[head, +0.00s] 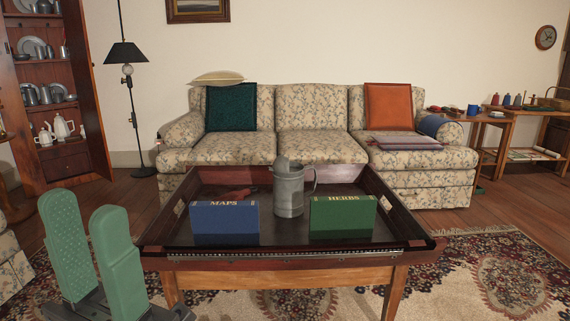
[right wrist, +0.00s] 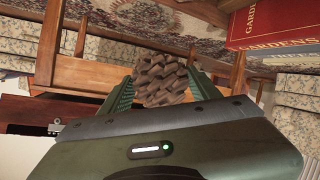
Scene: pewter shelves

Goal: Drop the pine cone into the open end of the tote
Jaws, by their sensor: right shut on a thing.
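In the right wrist view, a brown, scaly pine cone (right wrist: 160,78) sits between the two green fingers of my right gripper (right wrist: 162,92), which is shut on it. The right gripper does not show in the head view. My left gripper (head: 83,212) is at the lower left of the head view, its green fingers apart and nothing between them. It is in front of the tray-topped table. I cannot make out a tote in either view.
The wooden table (head: 285,263) has a raised rim and holds a blue MAPS box (head: 224,217), a green HERBS box (head: 343,216) and a grey jug (head: 289,192). A floral sofa (head: 317,147) stands behind. In the right wrist view, a red book (right wrist: 270,25) is upper right, near wooden furniture.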

